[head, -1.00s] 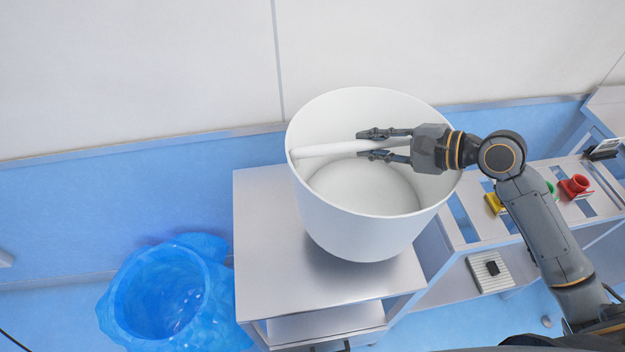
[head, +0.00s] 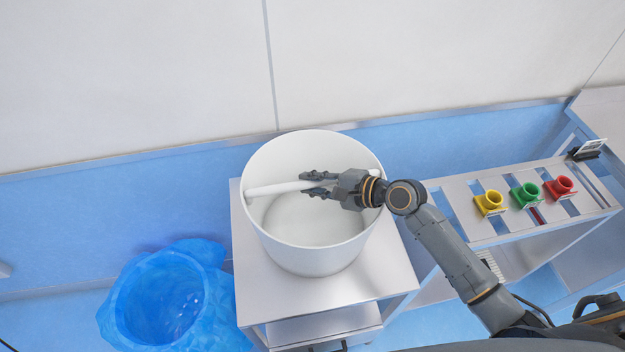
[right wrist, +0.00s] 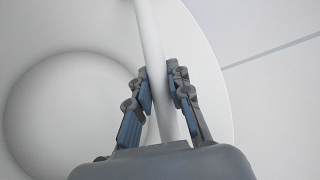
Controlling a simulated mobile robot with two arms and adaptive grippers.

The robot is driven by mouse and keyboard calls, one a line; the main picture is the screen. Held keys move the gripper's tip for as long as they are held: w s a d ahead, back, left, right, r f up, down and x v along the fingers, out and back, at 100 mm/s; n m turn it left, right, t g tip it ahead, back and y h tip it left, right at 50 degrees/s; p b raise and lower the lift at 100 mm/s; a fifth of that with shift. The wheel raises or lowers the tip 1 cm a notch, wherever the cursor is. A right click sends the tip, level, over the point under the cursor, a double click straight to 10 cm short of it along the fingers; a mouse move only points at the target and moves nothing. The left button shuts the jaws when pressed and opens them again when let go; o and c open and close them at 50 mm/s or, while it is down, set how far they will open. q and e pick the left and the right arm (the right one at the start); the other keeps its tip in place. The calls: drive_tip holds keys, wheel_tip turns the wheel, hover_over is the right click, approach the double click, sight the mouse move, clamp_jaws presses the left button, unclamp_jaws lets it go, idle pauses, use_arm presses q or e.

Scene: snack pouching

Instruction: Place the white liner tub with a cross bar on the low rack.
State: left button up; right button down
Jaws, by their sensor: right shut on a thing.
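The white liner tub (head: 312,258) is upright over the top of the low metal rack (head: 265,302) in the head view. I cannot tell for sure whether its base touches the rack top. Its white cross bar (head: 270,188) runs across the opening. My right gripper (head: 310,184) reaches in from the right and is shut on the cross bar. In the right wrist view the bar (right wrist: 148,40) passes between both fingers (right wrist: 160,92), with the tub's inner floor (right wrist: 70,110) to the left. My left gripper is not in view.
A blue lined bin (head: 165,305) stands left of the rack. Right of it is a slotted metal stand with a yellow (head: 489,203), a green (head: 525,194) and a red (head: 560,187) funnel-like piece. A wall runs behind.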

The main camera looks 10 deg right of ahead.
drive_tip(key=c, duration=1.3)
unclamp_jaws()
drive_tip(key=shift+c, duration=0.2)
drive_tip(key=shift+o, duration=0.6)
drive_tip(key=b+v, duration=0.2)
drive_tip(key=v, duration=1)
drive_tip(key=shift+b, duration=0.35)
drive_tip(key=shift+r, duration=0.1)
